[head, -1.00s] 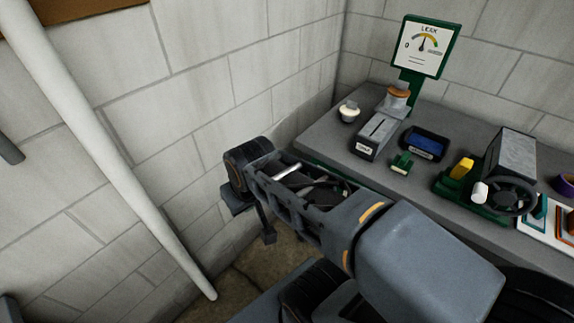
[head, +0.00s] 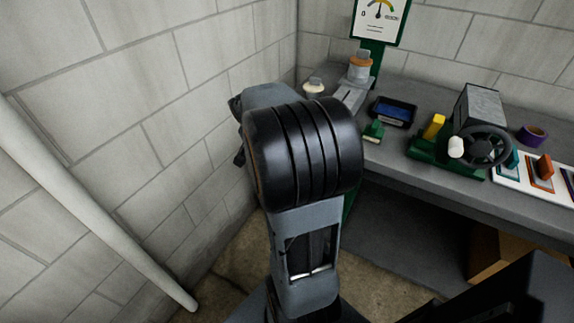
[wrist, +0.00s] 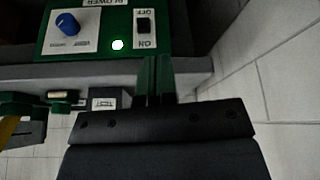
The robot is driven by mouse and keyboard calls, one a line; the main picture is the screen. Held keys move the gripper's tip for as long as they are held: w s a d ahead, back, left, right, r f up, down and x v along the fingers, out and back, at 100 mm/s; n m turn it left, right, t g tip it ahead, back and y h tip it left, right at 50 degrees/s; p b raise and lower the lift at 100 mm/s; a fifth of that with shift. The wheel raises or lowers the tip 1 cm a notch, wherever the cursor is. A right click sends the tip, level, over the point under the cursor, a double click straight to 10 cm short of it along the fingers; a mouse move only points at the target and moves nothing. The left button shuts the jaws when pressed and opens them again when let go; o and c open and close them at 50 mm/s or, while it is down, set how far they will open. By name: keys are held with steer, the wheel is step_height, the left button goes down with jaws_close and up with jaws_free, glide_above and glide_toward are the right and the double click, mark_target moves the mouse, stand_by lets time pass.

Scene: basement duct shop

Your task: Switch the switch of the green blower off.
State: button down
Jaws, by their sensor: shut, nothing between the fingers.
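The green blower panel (wrist: 85,45) shows upside down at the top of the wrist view. Which way the switch is tipped is too small to tell. My gripper (wrist: 154,60) is shut and empty, its dark green fingers just below the ON end of the plate. Contact cannot be told. In the head view my arm hides the gripper, and I cannot make out the blower.
The grey bench (head: 410,175) holds a vise-like green device with a handwheel (head: 487,147), a dark tray (head: 392,111), a small green block (head: 373,131) and a purple tape roll (head: 532,134). A white pipe (head: 85,215) runs along the left wall. A cardboard box (head: 510,258) sits under the bench.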

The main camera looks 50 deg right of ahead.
steer(key=d+f+m, duration=0.2)
steer(key=d+f, duration=0.1)
steer(key=d, duration=0.3)
steer(key=shift+f+m+g+h+b, duration=0.3)
steer(key=shift+b, duration=0.15)
steer(key=shift+s+d+f, duration=0.1)
steer(key=x, duration=0.9)
steer(key=shift+d+f, duration=0.15)
steer(key=shift+f, duration=0.2)
steer(key=shift+f+b, duration=0.1)
steer(key=shift+b, duration=0.4)
